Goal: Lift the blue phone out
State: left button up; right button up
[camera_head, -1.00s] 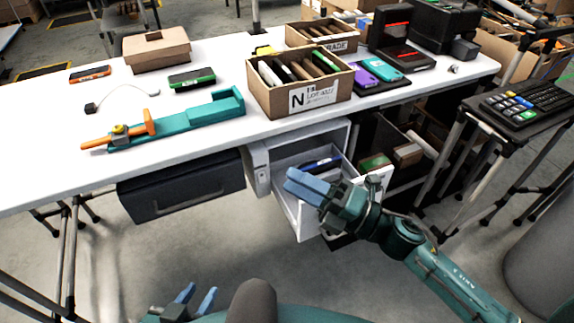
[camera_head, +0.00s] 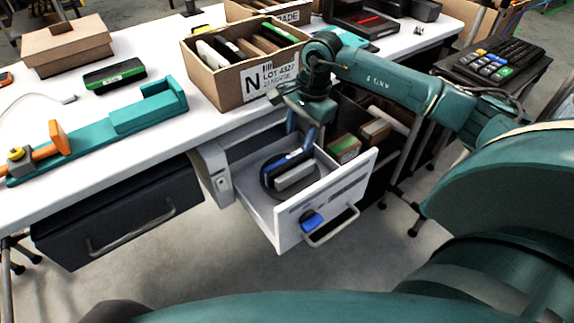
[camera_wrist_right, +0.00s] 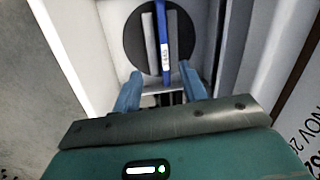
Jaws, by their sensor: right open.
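The blue phone (camera_head: 288,157) is in the open white drawer (camera_head: 262,205) under the table, partly hidden by my right gripper's fingers in the head view. In the right wrist view the phone (camera_wrist_right: 163,42) shows as a narrow blue edge with a small white label, between pale grey bars over a round black holder (camera_wrist_right: 138,38). My right gripper (camera_head: 301,138) points down over the back of the drawer. Its blue fingers (camera_wrist_right: 162,95) are apart and empty, with the phone ahead between them. Contact is not visible. My left gripper is out of view.
The carton of upright devices (camera_head: 228,88) stands on the table edge beside my right arm. A green-marked box (camera_head: 344,146) lies right of the drawer. The drawer front has a handle (camera_head: 332,226) and a small blue piece (camera_head: 312,220). A dark closed drawer (camera_head: 120,212) is left.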

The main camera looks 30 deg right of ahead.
aim_at(291, 156)
jog(key=f, duration=0.2)
jog(key=w+f, duration=0.1)
jog(key=f, duration=0.2)
jog(key=a+f, duration=0.1)
jog(key=f, duration=0.2)
jog(key=shift+w+a+f, duration=0.1)
jog(key=shift+w+f, duration=0.1)
jog(key=shift+w, duration=0.1)
jog(key=shift+c, duration=0.4)
grip_shut()
